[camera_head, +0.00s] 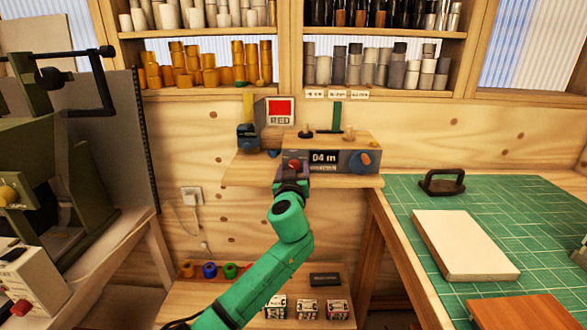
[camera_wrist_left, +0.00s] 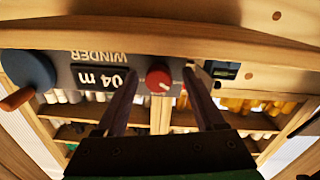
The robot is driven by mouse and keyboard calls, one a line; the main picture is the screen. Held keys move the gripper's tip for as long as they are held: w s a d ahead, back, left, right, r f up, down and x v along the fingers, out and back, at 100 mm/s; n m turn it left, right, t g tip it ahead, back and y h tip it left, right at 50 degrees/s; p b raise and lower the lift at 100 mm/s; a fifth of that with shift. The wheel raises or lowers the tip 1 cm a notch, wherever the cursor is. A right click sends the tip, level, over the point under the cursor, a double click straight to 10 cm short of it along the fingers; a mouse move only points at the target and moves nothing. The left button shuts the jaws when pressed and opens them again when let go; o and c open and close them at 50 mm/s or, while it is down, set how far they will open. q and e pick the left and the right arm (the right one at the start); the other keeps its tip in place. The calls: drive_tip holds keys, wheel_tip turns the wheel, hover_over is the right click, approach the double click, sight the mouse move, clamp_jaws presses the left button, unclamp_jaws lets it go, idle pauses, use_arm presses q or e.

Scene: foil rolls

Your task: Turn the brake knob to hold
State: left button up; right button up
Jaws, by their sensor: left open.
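The winder (camera_head: 345,141) is a grey-fronted box on a wooden wall shelf, with a display reading "04 m". A small red knob (camera_head: 294,164) sits at the left of its front. In the left wrist view, which is upside down, the red knob (camera_wrist_left: 158,79) has a pale mark and lies beside the display. My left gripper (camera_head: 291,179) is open in front of the knob. In the left wrist view the fingers (camera_wrist_left: 161,74) stand on either side of the knob; contact cannot be told. Any hold lettering is unreadable. My right gripper is out of view.
A blue crank wheel (camera_head: 361,160) is at the winder's right end. A sign reading RED (camera_head: 281,111) stands behind left. The shelf (camera_head: 245,170) has some bare room at left. A green cutting mat (camera_head: 540,215) covers the right bench.

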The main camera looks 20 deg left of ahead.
use_arm(q)
clamp_jaws()
